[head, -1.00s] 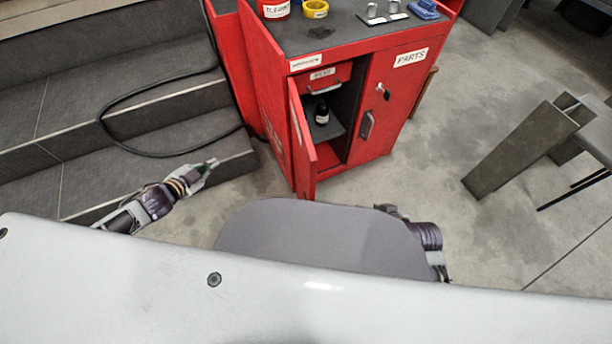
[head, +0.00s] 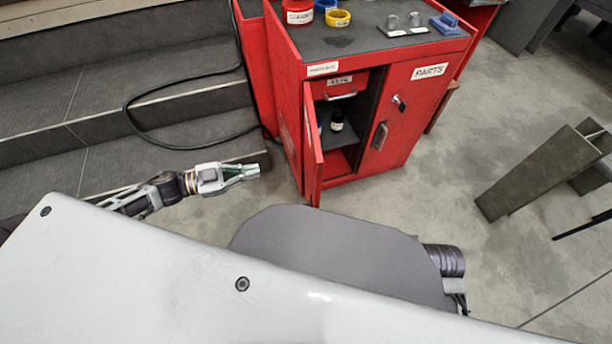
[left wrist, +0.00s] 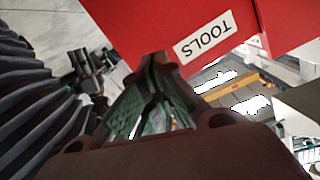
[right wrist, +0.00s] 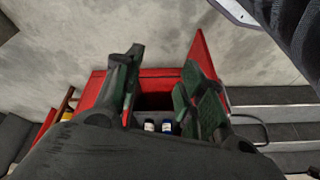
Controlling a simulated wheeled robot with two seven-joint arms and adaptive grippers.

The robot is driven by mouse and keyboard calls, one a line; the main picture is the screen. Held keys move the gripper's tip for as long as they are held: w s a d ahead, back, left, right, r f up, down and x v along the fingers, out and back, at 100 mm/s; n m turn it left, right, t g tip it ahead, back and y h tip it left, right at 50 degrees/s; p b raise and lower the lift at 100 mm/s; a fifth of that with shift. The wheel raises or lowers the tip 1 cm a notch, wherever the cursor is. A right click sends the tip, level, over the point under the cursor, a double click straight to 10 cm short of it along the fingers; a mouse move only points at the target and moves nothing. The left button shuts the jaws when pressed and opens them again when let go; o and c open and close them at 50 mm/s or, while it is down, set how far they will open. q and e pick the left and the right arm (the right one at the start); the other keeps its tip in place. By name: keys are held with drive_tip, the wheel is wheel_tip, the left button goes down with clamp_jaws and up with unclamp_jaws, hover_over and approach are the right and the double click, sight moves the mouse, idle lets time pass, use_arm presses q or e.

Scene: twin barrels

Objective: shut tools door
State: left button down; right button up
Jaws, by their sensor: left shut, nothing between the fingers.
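The red tools door (head: 313,155) stands open on the left side of the red cabinet (head: 398,110), swung out toward me. In the left wrist view the red door panel (left wrist: 130,25) with its upside-down TOOLS label (left wrist: 204,37) lies just beyond the fingertips; I cannot tell whether they touch it. My left gripper (head: 250,172) is shut and empty, left of the door; it also shows in the left wrist view (left wrist: 163,65). The open door (right wrist: 203,55) shows there too.
Inside the open compartment are a dark bottle (head: 336,121) and a drawer (head: 343,88). The PARTS door (head: 395,115) is shut. Tape rolls (head: 338,18) and other items sit on top. Grey steps (head: 120,120) with a black cable lie left. A grey beam (head: 535,175) stands right.

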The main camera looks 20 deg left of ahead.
sight(315, 175)
use_arm(q)
drive_tip(key=s+h, duration=0.1)
drive_tip(key=s+d+r+g, duration=0.1)
drive_tip(key=s+d+r+n+g+h, duration=0.1)
drive_tip(key=shift+s+h, duration=0.3)
drive_tip(key=shift+s, duration=0.1)
use_arm(e)
drive_tip(key=shift+s+d+f+g, duration=0.1)
drive_tip(key=shift+s+f+g, duration=0.1)
drive_tip(key=shift+s, duration=0.15)
drive_tip(key=shift+s+d+f+g, duration=0.1)
drive_tip(key=shift+s+g, duration=0.1)
drive_tip(key=shift+s, duration=0.15)
use_arm(q)
drive_tip(key=shift+w+d, duration=0.1)
drive_tip(key=shift+d, duration=0.05)
use_arm(e)
drive_tip(key=shift+r, duration=0.1)
